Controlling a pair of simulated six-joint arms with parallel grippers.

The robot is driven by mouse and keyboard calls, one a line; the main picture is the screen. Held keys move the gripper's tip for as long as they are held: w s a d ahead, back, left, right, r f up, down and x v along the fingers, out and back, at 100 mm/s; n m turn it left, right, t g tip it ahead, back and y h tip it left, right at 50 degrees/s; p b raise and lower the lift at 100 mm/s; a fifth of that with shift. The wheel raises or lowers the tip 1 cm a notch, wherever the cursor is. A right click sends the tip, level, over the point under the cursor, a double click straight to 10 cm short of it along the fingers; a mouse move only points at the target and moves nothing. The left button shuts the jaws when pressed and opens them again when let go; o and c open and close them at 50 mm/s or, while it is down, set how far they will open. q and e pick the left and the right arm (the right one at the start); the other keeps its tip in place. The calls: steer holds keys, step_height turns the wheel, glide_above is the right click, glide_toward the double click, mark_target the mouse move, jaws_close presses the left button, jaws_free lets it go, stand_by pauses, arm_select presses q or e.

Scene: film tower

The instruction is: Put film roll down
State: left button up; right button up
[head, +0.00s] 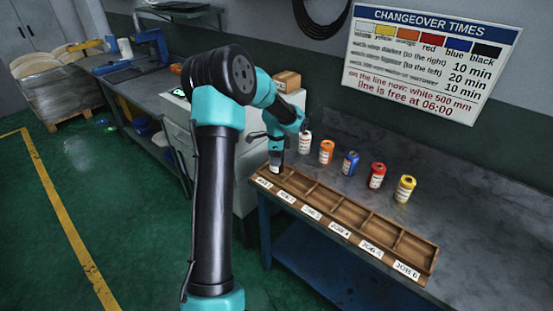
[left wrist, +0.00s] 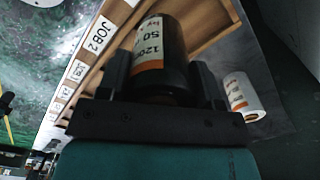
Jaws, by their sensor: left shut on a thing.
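My left gripper (head: 277,151) points down over the left end of the wooden tray (head: 342,222), at the JOB 1 compartment. It is shut on a black film roll (left wrist: 160,48) with a white and orange label. In the head view the roll is mostly hidden by the gripper; I cannot tell whether it touches the tray floor. On the bench behind the tray stand a white roll (head: 305,143), an orange roll (head: 326,152), a blue roll (head: 350,163), a red roll (head: 376,176) and a yellow roll (head: 405,189). My right gripper is not in view.
The tray's other compartments look empty, with job labels along the front, such as JOB 2 (left wrist: 98,36). A changeover sign (head: 430,58) hangs on the wall. A cardboard box (head: 287,81) sits on a cabinet behind my arm. The bench is clear right of the yellow roll.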

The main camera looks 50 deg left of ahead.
arm_select(q)
steer(key=shift+w+a+f, duration=0.15)
steer(key=shift+w+a, duration=0.75)
steer(key=shift+a, duration=0.15)
steer(key=shift+w+a+f, duration=0.1)
steer(key=shift+a+f, duration=0.05)
steer(key=shift+f, duration=0.75)
steer(key=shift+w+a+f, duration=0.1)
steer(key=shift+f, duration=0.75)
steer(key=shift+f, duration=0.15)
steer(key=o, duration=1)
step_height(320, 180, up, 12)
steer(key=shift+r, duration=0.15)
